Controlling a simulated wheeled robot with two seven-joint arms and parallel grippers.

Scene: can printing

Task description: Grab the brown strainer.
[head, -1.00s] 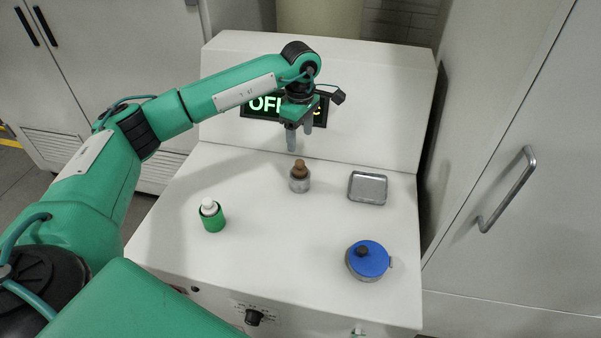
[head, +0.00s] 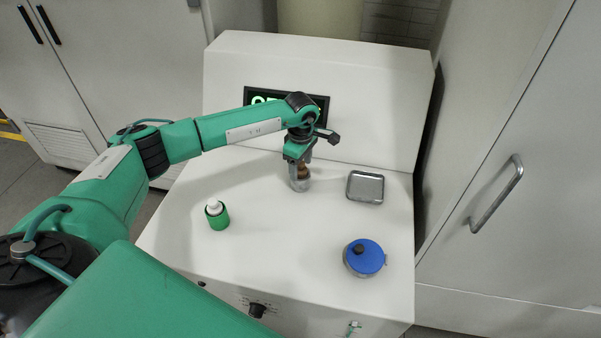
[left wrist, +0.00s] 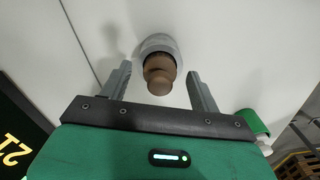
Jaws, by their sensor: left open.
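The brown strainer (head: 303,171) stands upright in a grey metal holder (head: 300,184) on the white machine top, near its back middle. In the left wrist view the brown strainer (left wrist: 159,74) shows between the two fingers, with the grey holder (left wrist: 157,43) around its far end. My left gripper (head: 299,166) is open and comes down over the strainer, one finger on each side. In the left wrist view a gap shows between each fingertip of the left gripper (left wrist: 160,72) and the strainer. My right gripper is not in view.
A green holder with a white-topped bottle (head: 217,215) stands at the left of the white top (head: 285,250). A grey metal tray (head: 365,187) lies to the right. A blue-lidded round container (head: 365,257) stands front right. A display (head: 262,95) is on the back panel.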

